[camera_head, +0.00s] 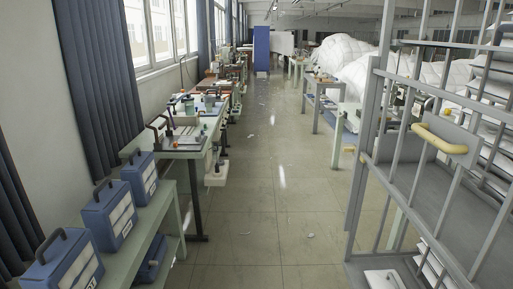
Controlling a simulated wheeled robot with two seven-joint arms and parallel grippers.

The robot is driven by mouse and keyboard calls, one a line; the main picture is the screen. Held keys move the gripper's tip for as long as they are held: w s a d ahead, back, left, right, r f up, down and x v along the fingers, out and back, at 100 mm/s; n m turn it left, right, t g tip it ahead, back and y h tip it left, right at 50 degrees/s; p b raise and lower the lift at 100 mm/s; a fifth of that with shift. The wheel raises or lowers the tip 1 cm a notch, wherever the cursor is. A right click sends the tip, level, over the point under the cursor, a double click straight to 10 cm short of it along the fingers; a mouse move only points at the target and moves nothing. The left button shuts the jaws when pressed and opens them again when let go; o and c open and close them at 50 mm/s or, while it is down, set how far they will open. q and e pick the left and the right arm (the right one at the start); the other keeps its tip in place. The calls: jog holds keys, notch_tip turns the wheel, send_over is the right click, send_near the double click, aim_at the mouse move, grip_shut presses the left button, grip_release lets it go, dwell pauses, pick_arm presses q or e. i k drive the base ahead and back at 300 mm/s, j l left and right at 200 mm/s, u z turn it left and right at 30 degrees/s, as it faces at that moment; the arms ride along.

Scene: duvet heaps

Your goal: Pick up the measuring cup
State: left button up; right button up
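I cannot make out a measuring cup in the head view. Small items stand on the green workbench (205,151) at the left, including a dark greenish container (209,102), but they are too small to identify. Neither of my grippers shows in the head view, so I cannot see what they hold.
Blue boxes with handles (107,215) line a low green bench (150,239) at the left. A grey metal cage rack (357,190) with a yellow handle (439,138) stands close at the right. White duvet heaps (345,60) lie behind it. The tiled aisle (265,190) is mostly clear.

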aim_at(209, 107)
jog(key=i, duration=4.35)
jog(key=i+u, duration=0.1)
jog(key=i, duration=0.4)
jog(key=i+l+u, duration=0.15)
jog(key=i, duration=0.3)
jog(key=i+l+u, duration=0.1)
jog(key=i, duration=0.4)
jog(key=i+l+u, duration=0.15)
jog(key=i+u, duration=0.25)
jog(key=i+l+u, duration=0.2)
jog(key=u, duration=0.2)
jog(key=i+l+u, duration=0.5)
jog(key=l+u, duration=0.25)
jog(key=i+l+u, duration=0.2)
jog(key=l+u, duration=0.2)
jog(key=l, duration=0.25)
jog(key=i+l+u, duration=0.1)
jog(key=l+u, duration=0.35)
jog(key=l, duration=0.2)
jog(key=l+u, duration=0.4)
jog(key=l, duration=0.3)
